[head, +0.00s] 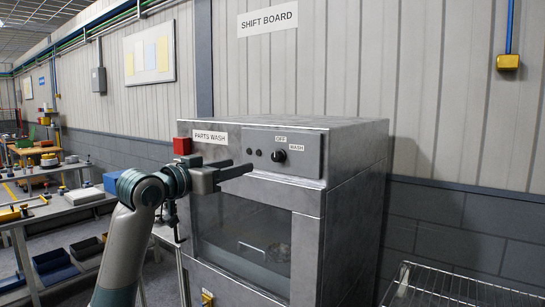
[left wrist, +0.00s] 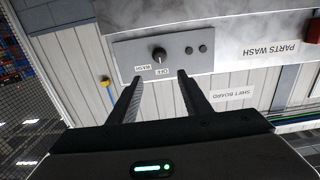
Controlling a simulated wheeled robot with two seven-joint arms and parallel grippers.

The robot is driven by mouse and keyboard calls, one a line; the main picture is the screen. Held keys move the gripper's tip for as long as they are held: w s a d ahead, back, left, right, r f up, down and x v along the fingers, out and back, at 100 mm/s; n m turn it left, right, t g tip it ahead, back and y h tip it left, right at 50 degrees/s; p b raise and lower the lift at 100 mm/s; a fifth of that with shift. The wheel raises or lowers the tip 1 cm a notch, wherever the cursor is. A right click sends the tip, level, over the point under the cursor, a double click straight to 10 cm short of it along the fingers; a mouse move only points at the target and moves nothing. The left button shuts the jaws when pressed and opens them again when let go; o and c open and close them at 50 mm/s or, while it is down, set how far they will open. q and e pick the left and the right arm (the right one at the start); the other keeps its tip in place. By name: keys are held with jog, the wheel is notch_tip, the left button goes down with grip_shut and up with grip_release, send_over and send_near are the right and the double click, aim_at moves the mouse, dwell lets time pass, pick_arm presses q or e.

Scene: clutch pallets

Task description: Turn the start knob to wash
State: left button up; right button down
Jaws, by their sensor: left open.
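The start knob (head: 278,155) is a small black round knob on the grey control panel (head: 309,158) of the parts washer (head: 345,190). A label OFF (head: 280,139) sits above it and a label WASH (head: 297,147) to its upper right. I cannot tell which label the knob points to. In the left wrist view the knob (left wrist: 159,55) shows upside down, just beyond and between the fingertips. My left gripper (head: 238,168) is open and empty, apart from the knob and left of it in the head view. My right gripper is not in view.
A red box (head: 182,146) sits on the washer's left front, beside the PARTS WASH label. Two dark buttons (left wrist: 196,49) are next to the knob. The washer's glass door (head: 240,232) is below. A wire rack (head: 455,288) stands at the lower right, and workbenches (head: 70,205) are at the left.

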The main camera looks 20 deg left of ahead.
aim_at(275, 156)
pick_arm(q)
jog(key=p+x, duration=0.6)
jog(key=x, duration=0.9)
jog(key=shift+w+d+p, duration=0.2)
jog(key=shift+w+p, duration=0.1)
jog(key=shift+w+d, duration=0.1)
jog(key=shift+w, duration=0.25)
jog(key=shift+s, duration=0.1)
jog(key=c, duration=1)
